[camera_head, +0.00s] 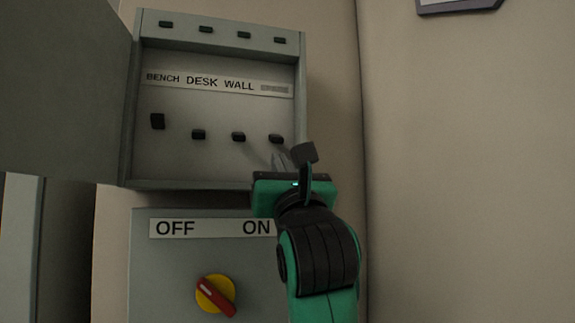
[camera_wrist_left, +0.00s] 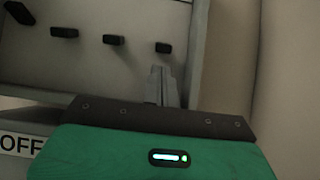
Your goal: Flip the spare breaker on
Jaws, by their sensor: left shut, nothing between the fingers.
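The open breaker box (camera_head: 215,165) hangs on the wall with a row of black levers under labels reading BENCH, DESK, WALL and a greyed, unreadable one. The spare breaker (camera_head: 276,139) is the rightmost lever, under the greyed label; it also shows in the left wrist view (camera_wrist_left: 163,47). It sits in the same position as the two levers beside it. My left gripper (camera_head: 280,159) is shut and empty, its fingertips (camera_wrist_left: 162,72) just below the spare lever. A small gap shows between them in the wrist view. My right gripper is out of view.
The BENCH lever (camera_head: 157,121) looks taller and sits higher than the others. The box door (camera_head: 65,90) stands open at left. Below is a box with a red and yellow rotary switch (camera_head: 215,295) marked OFF and ON.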

